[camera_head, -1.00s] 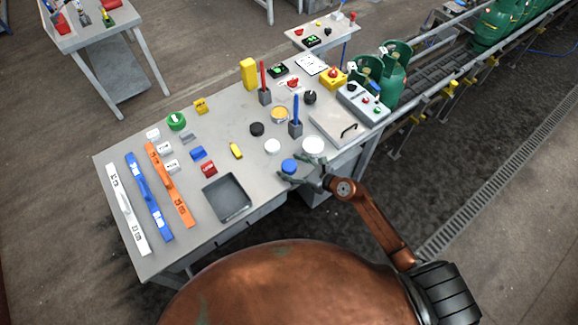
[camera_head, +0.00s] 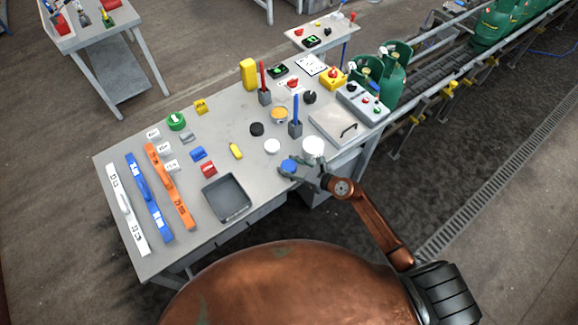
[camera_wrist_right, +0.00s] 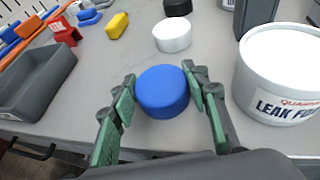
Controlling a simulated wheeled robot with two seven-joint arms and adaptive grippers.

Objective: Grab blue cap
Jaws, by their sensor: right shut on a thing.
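The blue cap (camera_head: 289,166) is a short round cylinder near the front edge of the grey table. In the right wrist view the blue cap (camera_wrist_right: 162,91) sits between the green-padded fingers of my right gripper (camera_wrist_right: 164,108). My right gripper (camera_head: 290,171) is shut on the cap, with a finger on either side. The cap appears to be at the tabletop; I cannot tell whether it is lifted. My left gripper does not show in any view.
A white tub (camera_wrist_right: 281,75) stands close to the right of my gripper. A white cap (camera_wrist_right: 172,35) and a black cap (camera_wrist_right: 178,7) lie beyond. A grey tray (camera_head: 227,198) and a yellow block (camera_head: 236,151) are to the left. A blue rod in a stand (camera_head: 296,117) rises behind.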

